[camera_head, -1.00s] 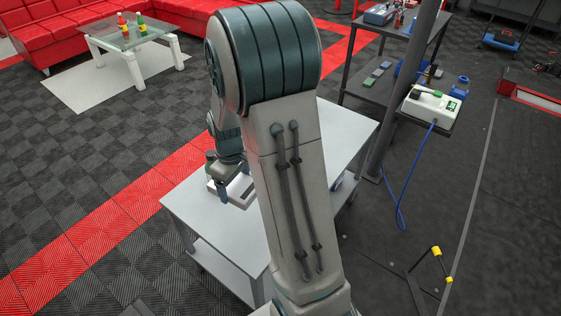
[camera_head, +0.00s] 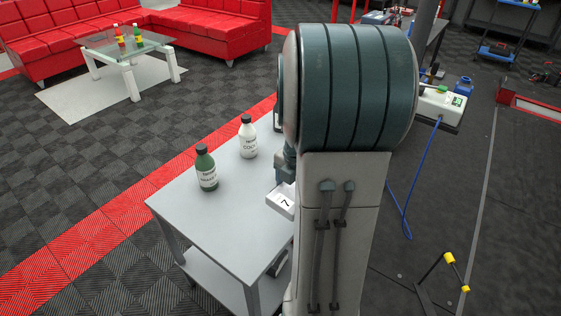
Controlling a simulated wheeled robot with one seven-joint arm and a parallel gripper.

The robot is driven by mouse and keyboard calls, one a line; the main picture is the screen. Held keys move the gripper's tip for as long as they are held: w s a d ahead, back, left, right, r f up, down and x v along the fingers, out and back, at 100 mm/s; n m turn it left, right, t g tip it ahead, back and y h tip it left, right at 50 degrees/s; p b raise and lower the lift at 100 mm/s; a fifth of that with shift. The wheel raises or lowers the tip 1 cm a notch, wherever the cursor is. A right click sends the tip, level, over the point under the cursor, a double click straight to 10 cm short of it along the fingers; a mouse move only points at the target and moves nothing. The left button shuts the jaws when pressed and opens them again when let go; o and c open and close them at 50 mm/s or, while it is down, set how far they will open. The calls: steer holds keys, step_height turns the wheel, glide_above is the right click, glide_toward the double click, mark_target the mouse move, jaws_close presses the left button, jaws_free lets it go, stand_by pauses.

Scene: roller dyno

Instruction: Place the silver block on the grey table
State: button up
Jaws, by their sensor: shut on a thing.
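The grey table (camera_head: 215,225) stands in the centre left, with a lower shelf. Its right part is hidden behind my arm. My gripper's pale body (camera_head: 282,201), with a dark mark like a 7 on it, shows just left of my arm, over the table's right side. My arm hides its fingertips and what they are shut on. I cannot make out the silver block in this view.
A dark green bottle (camera_head: 206,168) and a white bottle (camera_head: 247,137), both with dark caps, stand upright on the table's far part. The tabletop's near left is clear. A glass table (camera_head: 128,45) and red sofa (camera_head: 205,22) stand behind. A blue cable (camera_head: 404,205) hangs at right.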

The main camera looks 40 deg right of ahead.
steer(key=shift+s+d+f, duration=0.15)
steer(key=shift+s+d, duration=0.05)
steer(key=shift+s, duration=0.05)
steer(key=shift+f+n, duration=0.15)
steer(key=shift+n, duration=0.25)
steer(key=b, duration=0.3)
glide_above(259, 213)
step_height(259, 213, down, 7)
steer(key=shift+r, duration=0.15)
steer(key=shift+f+b, duration=0.3)
steer(key=shift+f, duration=1.7)
steer(key=shift+f, duration=0.15)
steer(key=o, duration=1.2)
